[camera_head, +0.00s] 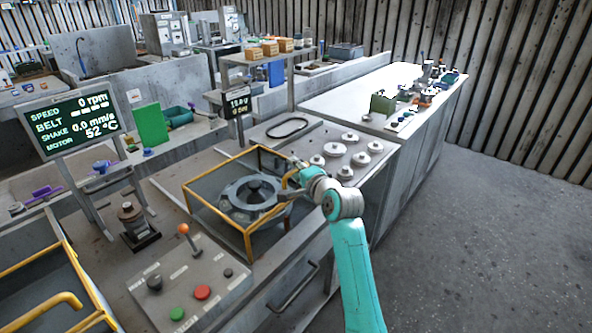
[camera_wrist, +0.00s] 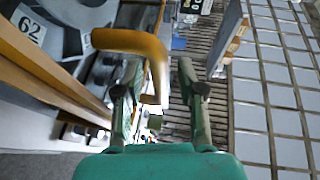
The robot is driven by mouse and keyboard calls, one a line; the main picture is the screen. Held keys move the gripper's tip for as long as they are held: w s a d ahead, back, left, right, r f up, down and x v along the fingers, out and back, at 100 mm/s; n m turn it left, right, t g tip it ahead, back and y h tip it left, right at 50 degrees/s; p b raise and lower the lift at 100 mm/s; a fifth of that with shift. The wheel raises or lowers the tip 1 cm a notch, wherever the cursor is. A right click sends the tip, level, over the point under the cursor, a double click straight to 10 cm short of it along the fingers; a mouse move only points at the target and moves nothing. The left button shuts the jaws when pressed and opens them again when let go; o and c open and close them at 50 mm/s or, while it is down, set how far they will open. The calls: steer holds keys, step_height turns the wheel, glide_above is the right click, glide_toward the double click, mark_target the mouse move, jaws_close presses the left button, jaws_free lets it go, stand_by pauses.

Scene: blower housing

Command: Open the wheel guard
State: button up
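The wheel guard (camera_head: 218,170) is a yellow-framed box with see-through panels over a dark round wheel (camera_head: 252,192) on the bench. It looks closed. Its yellow handle (camera_head: 288,180) is on the right side. My gripper (camera_head: 297,181) is at that handle. In the wrist view, the handle (camera_wrist: 130,41) is a thick yellow bar that bends down between the two green fingers of my gripper (camera_wrist: 158,68). The fingers stand apart, with gaps beside the bar. I cannot tell whether either finger touches it. The number 62 shows on the wheel (camera_wrist: 30,28).
A control panel (camera_head: 188,287) with red and green buttons and an orange-topped lever stands at the front. Another yellow-framed box (camera_head: 40,290) is at the lower left. A display (camera_head: 77,124) stands at the left. Several round weights (camera_head: 335,150) lie to the right. The floor at right is clear.

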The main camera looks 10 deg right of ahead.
jaws_close()
steer(key=w+a, duration=0.7)
steer(key=w, duration=0.3)
steer(key=w+a, duration=0.7)
steer(key=w, duration=0.3)
steer(key=shift+a, duration=0.3)
jaws_free()
